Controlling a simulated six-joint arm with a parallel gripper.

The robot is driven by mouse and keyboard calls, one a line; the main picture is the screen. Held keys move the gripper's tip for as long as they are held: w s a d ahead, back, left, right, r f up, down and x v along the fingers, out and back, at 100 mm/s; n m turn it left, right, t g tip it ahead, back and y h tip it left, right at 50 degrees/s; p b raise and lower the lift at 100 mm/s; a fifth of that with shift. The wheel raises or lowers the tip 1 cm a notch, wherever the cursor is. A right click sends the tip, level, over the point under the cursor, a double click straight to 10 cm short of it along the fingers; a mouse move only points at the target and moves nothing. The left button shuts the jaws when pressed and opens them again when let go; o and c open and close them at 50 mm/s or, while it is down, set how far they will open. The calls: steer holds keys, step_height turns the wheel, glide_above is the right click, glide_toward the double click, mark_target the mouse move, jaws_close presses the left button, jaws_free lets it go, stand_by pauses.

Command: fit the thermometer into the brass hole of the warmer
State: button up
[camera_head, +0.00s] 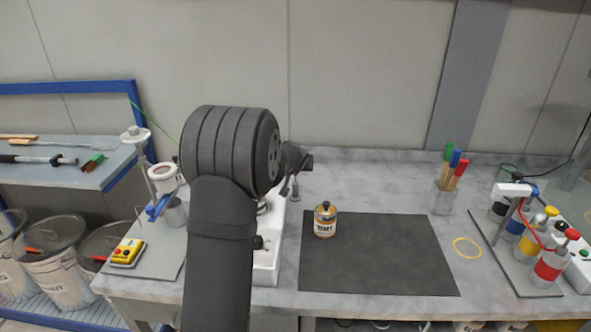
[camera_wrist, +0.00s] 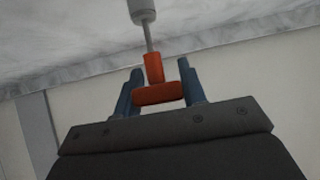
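In the wrist view, the two blue fingers of my gripper (camera_wrist: 160,88) stand on either side of an orange-red T-shaped head (camera_wrist: 158,94), apparently the thermometer's, and seem to touch its ends. A thin metal stem runs from it to a grey cylinder (camera_wrist: 142,10) at the top edge; whether that is part of it or a holder I cannot tell. In the head view my gripper (camera_head: 296,160) is small and dark, above the back of the white unit (camera_head: 266,268), likely the warmer. My arm hides much of that unit, and no brass hole shows.
A labelled jar (camera_head: 325,222) stands on the dark mat (camera_head: 375,268). A cup of coloured-handled tools (camera_head: 445,195) and a rack of capped bottles (camera_head: 545,255) are to the right. A stand with a yellow button box (camera_head: 127,252) is left. The right half of the mat is clear.

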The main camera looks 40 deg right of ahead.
steer(key=shift+r, duration=0.1)
step_height(320, 180, up, 8)
steer(key=shift+r, duration=0.1)
steer(key=shift+w+a+r, duration=0.35)
steer(key=shift+a+r, duration=0.4)
steer(key=shift+r, duration=0.1)
steer(key=w+a+r+n+t+y, duration=0.1)
steer(key=w+a+n, duration=0.1)
steer(key=a, duration=0.9)
steer(key=w+a+r+n+t+y, duration=0.1)
steer(key=w+a+n+y, duration=0.1)
steer(key=a, duration=0.9)
steer(key=shift+n, duration=0.3)
steer(key=shift+w, duration=0.1)
steer(key=shift+f, duration=2.3)
steer(key=shift+f, duration=2.6)
